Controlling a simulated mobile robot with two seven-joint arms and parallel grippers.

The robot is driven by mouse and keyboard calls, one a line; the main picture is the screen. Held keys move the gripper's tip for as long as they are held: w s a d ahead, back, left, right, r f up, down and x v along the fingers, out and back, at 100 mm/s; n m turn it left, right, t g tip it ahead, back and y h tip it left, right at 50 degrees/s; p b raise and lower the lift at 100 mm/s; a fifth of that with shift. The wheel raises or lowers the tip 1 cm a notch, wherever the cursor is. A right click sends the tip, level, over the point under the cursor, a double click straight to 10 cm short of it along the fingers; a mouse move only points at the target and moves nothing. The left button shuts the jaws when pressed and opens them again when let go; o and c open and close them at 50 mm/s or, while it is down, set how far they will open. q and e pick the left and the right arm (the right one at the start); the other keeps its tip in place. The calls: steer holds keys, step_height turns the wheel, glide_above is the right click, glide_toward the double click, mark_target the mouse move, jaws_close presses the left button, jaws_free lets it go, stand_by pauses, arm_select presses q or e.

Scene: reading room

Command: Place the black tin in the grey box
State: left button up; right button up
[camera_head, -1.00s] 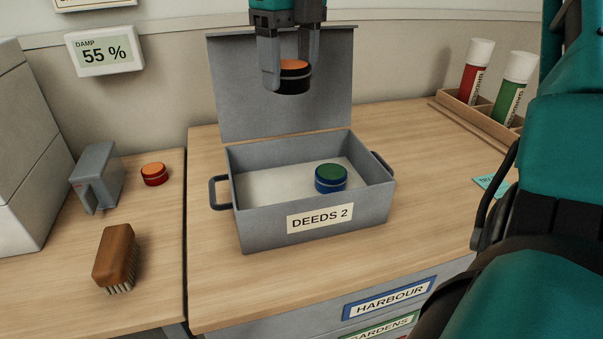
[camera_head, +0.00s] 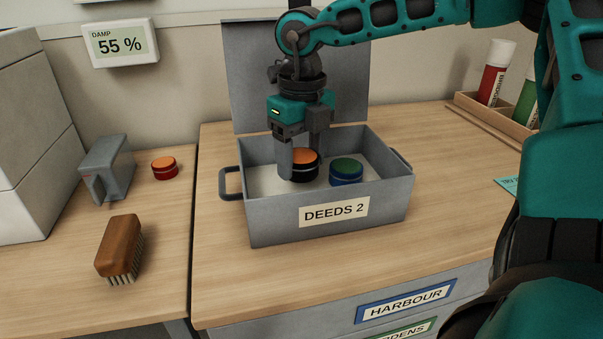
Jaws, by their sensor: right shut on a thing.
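The black tin (camera_head: 303,169) has an orange lid and is between the fingers of my right gripper (camera_head: 303,158). The right gripper is shut on it, inside the open grey box (camera_head: 277,223) labelled DEEDS 2. The tin is low in the box, to the left of a blue tin with a green lid (camera_head: 346,172). I cannot tell whether the black tin touches the box floor. The box lid (camera_head: 250,80) stands up at the back, partly hidden by my right arm. My left gripper is not in view.
On the left counter are a red tin with an orange lid (camera_head: 165,168), a grey metal holder (camera_head: 112,168) and a wooden brush (camera_head: 119,247). A wooden rack (camera_head: 482,114) with labelled tubes stands at the back right. The counter in front of the box is clear.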

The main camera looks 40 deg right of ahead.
mark_target(302, 172)
step_height(302, 172, down, 3)
steer(key=shift+f+b, duration=0.2)
steer(key=shift+b, duration=0.2)
steer(key=o, duration=0.9)
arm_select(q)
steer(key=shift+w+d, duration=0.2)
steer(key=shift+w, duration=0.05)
arm_select(e)
steer(key=shift+r, duration=0.1)
steer(key=shift+r+p, duration=0.15)
steer(key=shift+p, duration=0.15)
step_height(302, 172, up, 12)
steer(key=shift+d+f+p, duration=0.1)
steer(key=shift+p, duration=1.15)
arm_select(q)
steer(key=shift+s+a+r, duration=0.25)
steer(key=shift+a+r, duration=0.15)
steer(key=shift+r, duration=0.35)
